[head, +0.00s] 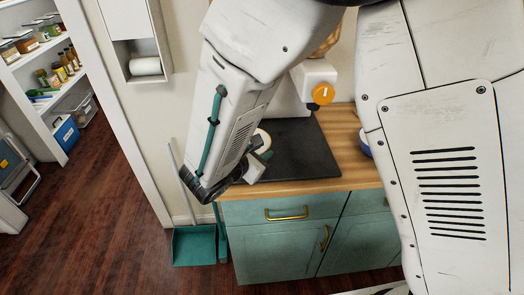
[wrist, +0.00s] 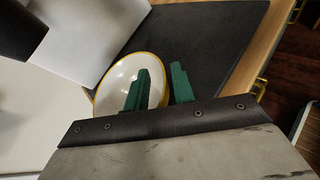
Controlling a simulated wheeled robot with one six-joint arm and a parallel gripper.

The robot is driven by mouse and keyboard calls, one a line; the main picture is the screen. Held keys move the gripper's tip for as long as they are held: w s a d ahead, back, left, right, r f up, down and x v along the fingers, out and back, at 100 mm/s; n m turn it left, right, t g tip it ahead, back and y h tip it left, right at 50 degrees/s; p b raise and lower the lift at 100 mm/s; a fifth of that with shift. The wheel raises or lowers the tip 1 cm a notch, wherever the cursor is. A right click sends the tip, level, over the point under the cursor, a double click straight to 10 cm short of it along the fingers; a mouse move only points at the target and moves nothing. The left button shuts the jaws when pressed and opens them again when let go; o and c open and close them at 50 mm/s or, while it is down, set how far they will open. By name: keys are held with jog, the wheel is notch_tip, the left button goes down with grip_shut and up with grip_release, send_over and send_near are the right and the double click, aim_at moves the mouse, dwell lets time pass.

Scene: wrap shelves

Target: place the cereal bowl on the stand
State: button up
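The cereal bowl is white with a yellow rim. In the wrist view the bowl (wrist: 118,76) lies at the dark slab's edge, beside a white upright body. In the head view only part of the bowl (head: 265,136) shows behind my wrist. My gripper (wrist: 160,72) has two green fingers with a gap between them. One finger overlaps the bowl's inside and the other is just outside its right rim; contact is not clear. In the head view my gripper (head: 262,156) is low over the slab's left side. I cannot tell which thing is the stand.
The dark slab (head: 305,150) lies on a wooden counter (head: 345,135) above teal cabinets (head: 285,235). A white appliance with an orange knob (head: 323,93) stands behind. A purple-blue item (head: 365,143) is partly hidden by my arm. A teal dustpan (head: 194,246) stands on the floor at left.

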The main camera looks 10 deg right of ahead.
jog(key=v, duration=1.1)
jog(key=s+d+r+m+g, duration=0.2)
jog(key=d+r+m+g, duration=0.15)
jog(key=d, duration=0.35)
jog(key=s+d+r+m+g+y, duration=0.1)
jog(key=s+d+r+m+g, duration=0.1)
jog(key=d+m, duration=0.4)
jog(key=s+d+r+m+g, duration=0.1)
jog(key=d+r+m+g, duration=0.2)
jog(key=d, duration=0.5)
jog(key=s+d+r+m+y, duration=0.2)
jog(key=s+m+y, duration=0.2)
jog(key=s+m, duration=0.2)
jog(key=s+d+r+m+y, duration=0.1)
jog(key=s+d+m+y, duration=0.2)
jog(key=s+m, duration=0.3)
jog(key=shift+s+d+r+y, duration=0.3)
jog(key=shift+s+r+y, duration=0.05)
jog(key=shift+r+y, duration=0.05)
